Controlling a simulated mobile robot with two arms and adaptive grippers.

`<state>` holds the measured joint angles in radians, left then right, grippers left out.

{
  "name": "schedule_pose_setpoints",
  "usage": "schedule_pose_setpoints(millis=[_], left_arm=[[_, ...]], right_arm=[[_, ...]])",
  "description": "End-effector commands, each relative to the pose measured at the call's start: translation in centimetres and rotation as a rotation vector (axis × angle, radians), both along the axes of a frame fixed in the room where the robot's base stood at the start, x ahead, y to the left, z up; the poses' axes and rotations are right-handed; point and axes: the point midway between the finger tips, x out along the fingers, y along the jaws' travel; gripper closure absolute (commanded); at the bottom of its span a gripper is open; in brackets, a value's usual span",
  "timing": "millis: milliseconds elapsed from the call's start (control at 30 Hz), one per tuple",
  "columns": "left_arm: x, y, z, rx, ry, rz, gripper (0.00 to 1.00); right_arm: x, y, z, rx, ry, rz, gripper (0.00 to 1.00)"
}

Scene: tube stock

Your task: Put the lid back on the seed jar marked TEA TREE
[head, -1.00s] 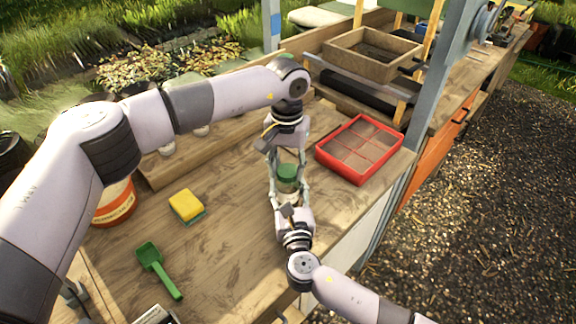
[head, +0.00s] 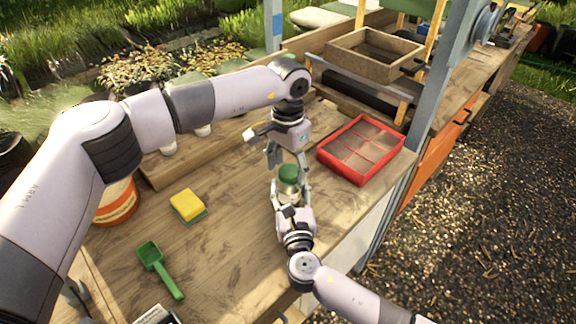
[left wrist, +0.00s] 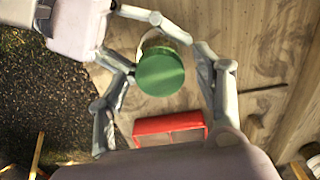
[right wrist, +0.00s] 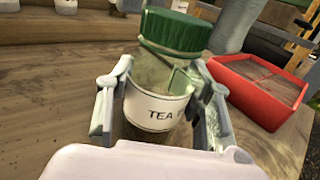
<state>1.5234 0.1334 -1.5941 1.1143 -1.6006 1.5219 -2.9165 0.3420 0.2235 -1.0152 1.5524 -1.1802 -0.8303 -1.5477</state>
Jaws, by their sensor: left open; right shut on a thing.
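The glass seed jar (right wrist: 158,75) stands upright in my right gripper (head: 290,194); its white label shows "TEA" and the start of another word in the right wrist view. The jaws are shut around the jar's sides. The green lid (right wrist: 175,32) rests on top of the jar; I cannot tell how tightly it is seated. The lid also shows in the head view (head: 289,172) and the left wrist view (left wrist: 160,73). My left gripper (head: 289,158) is open above the jar, its fingers spread to either side of the lid, apart from it in the left wrist view.
A red divided tray (head: 361,150) lies close to the right of the jar. A yellow sponge (head: 187,206) and a green scoop (head: 160,270) lie on the bench to the left. A blue-grey post (head: 440,75) rises behind the tray. The bench between sponge and jar is clear.

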Motion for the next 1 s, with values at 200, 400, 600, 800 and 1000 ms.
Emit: schedule_pose_setpoints(millis=[200,400,600,800,1000], left_arm=[[0.0,0.0,0.0,0.001,0.001,0.0,0.39],[0.0,-0.1,1.6,-0.001,-0.001,0.0,0.39],[0.0,0.0,4.2,0.0,-0.001,0.0,0.39],[-0.1,0.0,4.4,0.0,0.001,0.0,0.39],[0.0,0.0,4.5,0.0,0.001,0.019,0.42]], right_arm=[[0.0,0.0,-0.2,-0.001,0.003,0.0,1.0],[0.0,0.0,-0.2,-0.001,0.003,0.0,1.0],[0.0,0.0,-0.2,-0.001,0.003,0.0,1.0],[-0.1,0.0,-0.2,0.0,0.003,0.0,1.0],[0.0,0.0,-0.1,0.0,0.003,0.0,1.0]])
